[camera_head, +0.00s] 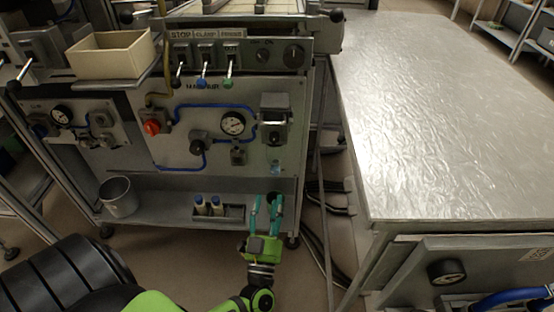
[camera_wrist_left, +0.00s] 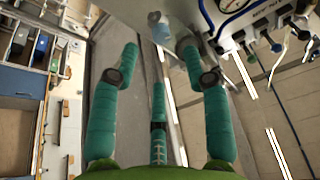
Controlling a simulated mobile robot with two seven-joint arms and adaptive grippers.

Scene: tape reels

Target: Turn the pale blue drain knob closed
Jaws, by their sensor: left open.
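The pale blue drain knob (camera_head: 275,166) is small and sits low on the right of the grey panel, below a square grey box. In the left wrist view a pale blue knob (camera_wrist_left: 158,27) shows at the top, between and beyond the fingertips. My left gripper (camera_head: 265,203) has teal fingers and a green body. It is below the knob in the head view, in front of the lower shelf. In the left wrist view the fingers (camera_wrist_left: 160,62) are spread, with nothing between them. The knob's turned position is too small to tell. My right gripper is in neither view.
A red knob (camera_head: 151,127), a gauge (camera_head: 233,123) and blue tubing share the panel. A metal cup (camera_head: 118,197) and small bottles (camera_head: 208,205) stand on the lower shelf. A large metal table (camera_head: 440,120) stands at right. Cables run along the floor between.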

